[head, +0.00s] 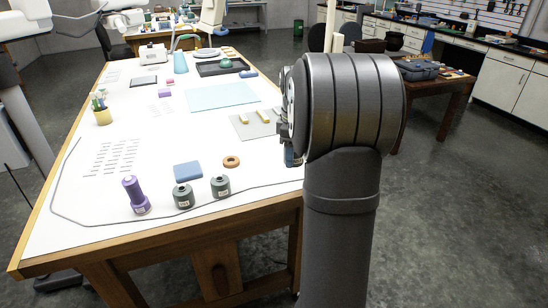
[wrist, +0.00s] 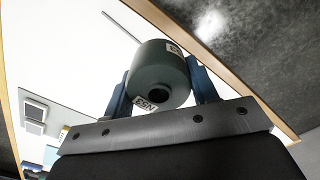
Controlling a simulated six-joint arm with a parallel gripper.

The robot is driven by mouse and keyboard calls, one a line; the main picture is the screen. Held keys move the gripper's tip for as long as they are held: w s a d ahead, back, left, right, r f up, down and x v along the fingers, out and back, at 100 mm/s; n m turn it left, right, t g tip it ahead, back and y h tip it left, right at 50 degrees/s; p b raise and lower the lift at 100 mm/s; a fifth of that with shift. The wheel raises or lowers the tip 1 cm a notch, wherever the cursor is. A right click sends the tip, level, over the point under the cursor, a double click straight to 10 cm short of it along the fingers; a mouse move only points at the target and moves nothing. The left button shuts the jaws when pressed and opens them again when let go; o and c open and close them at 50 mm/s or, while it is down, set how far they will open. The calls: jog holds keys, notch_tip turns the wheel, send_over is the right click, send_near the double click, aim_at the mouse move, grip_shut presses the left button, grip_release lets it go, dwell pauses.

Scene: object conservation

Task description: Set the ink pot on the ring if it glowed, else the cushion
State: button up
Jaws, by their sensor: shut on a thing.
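My gripper (wrist: 160,82) is shut on a dark green ink pot (wrist: 150,62) with a white label, its round opening facing the camera; no glow shows on it. In the head view my arm mostly hides the gripper, and only a blue finger (head: 289,156) shows at the table's right edge. The ring (head: 232,161), orange-brown, lies flat on the table with nothing on it. The cushion (head: 188,170), blue and square, lies just left of the ring, also bare.
A dark cord (head: 110,224) runs along the front. A grey plate with yellow blocks (head: 255,126) lies behind the ring.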

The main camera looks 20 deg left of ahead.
jog(key=shift+w+r, duration=0.25)
jog(key=w+a+r, duration=0.1)
jog(key=w+a, duration=0.2)
jog(key=a, duration=0.3)
jog(key=w+a+r, duration=0.1)
jog(key=w+a, duration=0.2)
jog(key=a, duration=0.4)
jog(key=shift+n, duration=0.3)
jog(key=a+f, duration=0.2)
jog(key=a, duration=0.1)
jog(key=s+a+f, duration=0.1)
jog(key=a+f, duration=0.1)
jog(key=a, duration=0.2)
jog(key=s+a+f, duration=0.1)
jog(key=a+f, duration=0.2)
jog(key=a, duration=0.1)
jog(key=shift+s, duration=0.1)
jog(key=shift+a+f, duration=0.1)
jog(key=shift+a, duration=0.1)
jog(key=shift+f, duration=2)
jog(key=shift+f, duration=0.1)
jog(key=o, duration=1)
